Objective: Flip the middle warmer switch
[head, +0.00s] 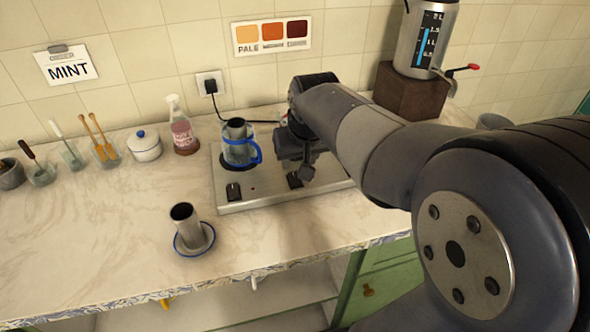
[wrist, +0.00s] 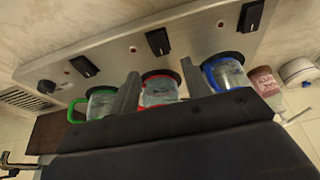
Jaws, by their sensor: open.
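The warmer is a metal panel (head: 262,192) on the counter, partly hidden by my arm. In the wrist view, it carries a row of three black switches. The middle switch (wrist: 158,42) is beside the red-rimmed jar (wrist: 160,90); the others are by the blue jar (wrist: 228,75) and green jar (wrist: 100,103). In the head view, the middle switch (head: 294,180) shows just below my gripper (head: 303,168). In the wrist view, my gripper (wrist: 160,70) is open, its fingers on either side of the red-rimmed jar in the picture. No contact with the switch is visible.
A blue-handled jar (head: 238,152) stands on the left of the warmer. A metal cylinder (head: 186,228) on a blue-rimmed base stands in front. A dispenser (head: 422,40) stands back right. The front left counter is mostly clear.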

